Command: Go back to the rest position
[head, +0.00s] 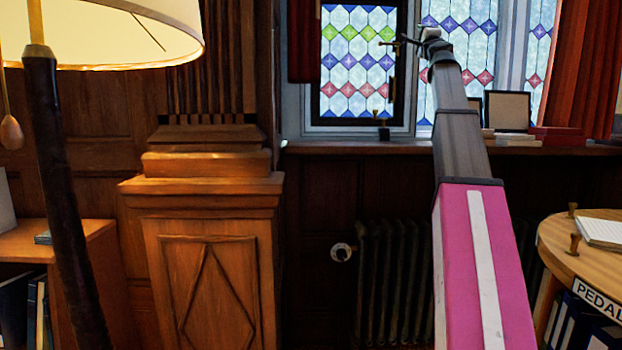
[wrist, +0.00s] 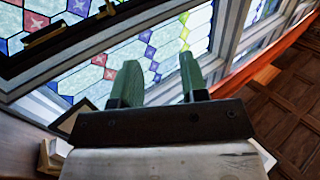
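My arm, pink with a white stripe and grey farther along, reaches up and away on the right of the head view. My gripper (head: 424,38) is at its far end in front of the stained-glass window (head: 357,62), small and dark there. In the wrist view my gripper (wrist: 158,80) shows two green fingers standing apart with a clear gap. Nothing is between them; window panes show through the gap. It is open and empty.
A lamp with a cream shade (head: 110,35) stands at the left. A wooden pillar (head: 205,260) is left of centre. A sill with a picture frame (head: 507,111) runs under the window, above a radiator (head: 390,285). A round wooden table (head: 572,258) is at right.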

